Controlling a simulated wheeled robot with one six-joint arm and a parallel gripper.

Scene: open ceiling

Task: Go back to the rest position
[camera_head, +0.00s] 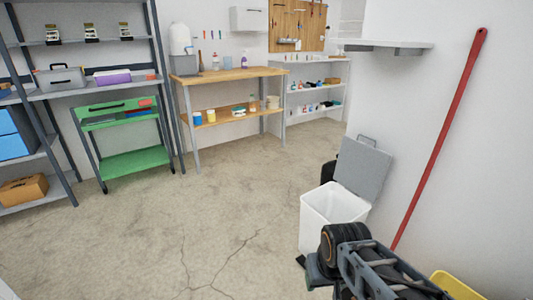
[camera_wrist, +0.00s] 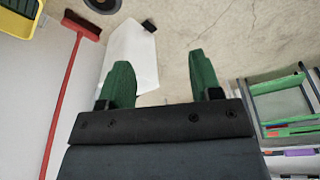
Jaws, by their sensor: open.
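My gripper (camera_wrist: 159,60) shows in the wrist view with its two green fingers spread apart and nothing between them. In the head view my arm reaches in from the lower right, in front of the white bin (camera_head: 318,213). I cannot make out the fingertips there. The bin's grey lid (camera_head: 363,170) stands open. The white bin also shows in the wrist view (camera_wrist: 132,48), partly hidden by the left finger.
A red broom (camera_head: 440,135) leans on the right wall, near a yellow container (camera_head: 453,285). A green cart (camera_head: 135,162), grey shelving (camera_head: 105,88) and a wooden workbench (camera_head: 225,75) stand at the back. The concrete floor (camera_head: 190,220) between is clear.

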